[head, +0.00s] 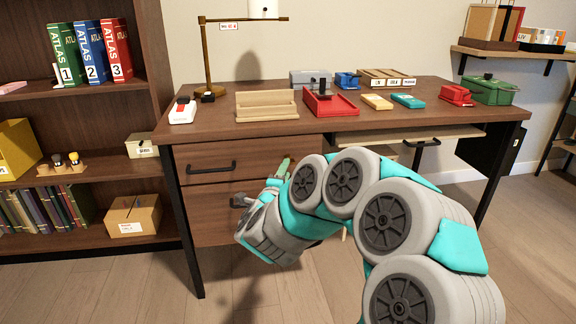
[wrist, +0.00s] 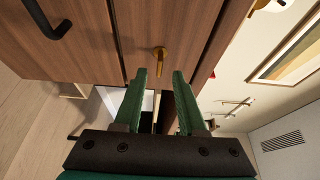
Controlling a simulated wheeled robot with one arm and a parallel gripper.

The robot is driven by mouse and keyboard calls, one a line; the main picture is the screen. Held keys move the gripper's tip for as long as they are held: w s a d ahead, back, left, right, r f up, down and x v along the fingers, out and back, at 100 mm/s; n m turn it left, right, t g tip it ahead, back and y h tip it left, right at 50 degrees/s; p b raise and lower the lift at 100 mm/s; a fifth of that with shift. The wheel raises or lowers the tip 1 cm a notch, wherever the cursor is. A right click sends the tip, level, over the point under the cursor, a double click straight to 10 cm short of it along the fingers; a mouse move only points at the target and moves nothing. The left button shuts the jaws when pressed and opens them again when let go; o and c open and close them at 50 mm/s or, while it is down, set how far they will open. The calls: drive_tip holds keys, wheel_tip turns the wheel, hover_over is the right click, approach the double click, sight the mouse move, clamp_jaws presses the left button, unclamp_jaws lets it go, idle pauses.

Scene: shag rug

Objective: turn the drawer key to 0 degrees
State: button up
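The brass drawer key (wrist: 160,56) sits in the wooden drawer front (wrist: 90,40) in the wrist view, with its bow hanging down from a round lock. Its exact angle is hard to tell. My gripper (wrist: 164,74) has two green fingers set apart, with nothing between them. The key is just beyond the fingertips, roughly centred on the gap, and looks untouched. In the head view my gripper (head: 283,168) is close to the right side of the desk's drawers. There the key cannot be made out clearly near the fingers.
The upper drawer has a dark bar handle (head: 212,167). The desk top (head: 220,135) above holds a lamp (head: 207,70), a wooden rack (head: 266,105), a red tray (head: 330,103) and other items. A bookcase (head: 90,180) stands at left. The floor before the drawers is clear.

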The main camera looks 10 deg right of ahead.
drive_tip(key=x, duration=0.4)
drive_tip(key=shift+w, duration=0.2)
clamp_jaws()
idle(0.4)
